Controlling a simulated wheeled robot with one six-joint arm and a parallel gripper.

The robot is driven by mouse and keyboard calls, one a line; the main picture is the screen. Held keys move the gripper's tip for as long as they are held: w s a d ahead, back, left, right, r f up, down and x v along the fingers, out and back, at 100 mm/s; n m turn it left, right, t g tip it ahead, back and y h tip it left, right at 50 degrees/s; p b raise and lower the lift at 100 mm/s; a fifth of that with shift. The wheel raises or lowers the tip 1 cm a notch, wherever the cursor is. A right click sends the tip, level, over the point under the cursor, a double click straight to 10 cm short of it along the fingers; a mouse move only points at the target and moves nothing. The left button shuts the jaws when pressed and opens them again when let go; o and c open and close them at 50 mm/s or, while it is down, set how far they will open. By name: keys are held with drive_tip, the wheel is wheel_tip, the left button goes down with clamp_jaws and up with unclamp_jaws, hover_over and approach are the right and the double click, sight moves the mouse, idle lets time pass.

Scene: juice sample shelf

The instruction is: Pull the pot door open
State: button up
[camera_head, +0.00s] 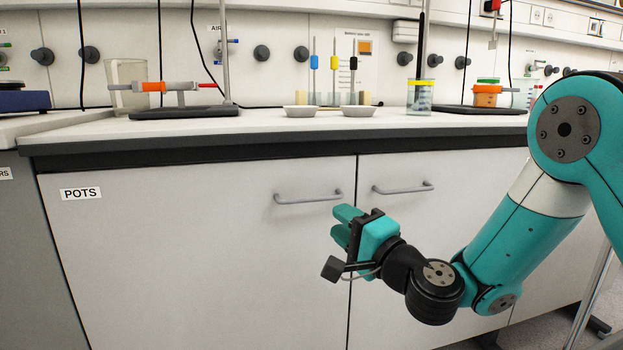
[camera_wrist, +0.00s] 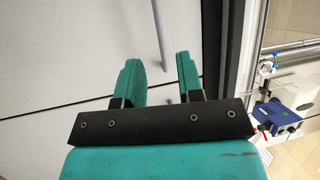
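The pot door (camera_head: 190,255) is the left white cabinet door, with a "POTS" label at its upper left. It looks closed. Its grey bar handle (camera_head: 308,198) runs sideways near the door's upper right corner. My gripper (camera_head: 342,224) is in front of the cabinet, just below the handle's right end in the head view. Its teal fingers are apart and hold nothing. In the wrist view, my gripper (camera_wrist: 158,72) is open, and a grey handle (camera_wrist: 159,38) appears between its fingers and beyond them. I cannot tell the remaining depth to it.
A second door with its own handle (camera_head: 403,188) adjoins on the right. The white worktop (camera_head: 270,128) overhangs above, carrying stands, dishes and beakers. A blue device (camera_wrist: 283,117) shows at the right of the wrist view. The space before the pot door's left part is clear.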

sight(313, 201)
drive_tip(key=p+x, duration=0.6)
drive_tip(key=x, duration=0.2)
drive_tip(key=shift+a+r, duration=0.15)
drive_tip(key=shift+w+a+p, duration=0.3)
drive_tip(key=shift+w+p, duration=0.05)
drive_tip(key=shift+w, duration=0.15)
clamp_jaws()
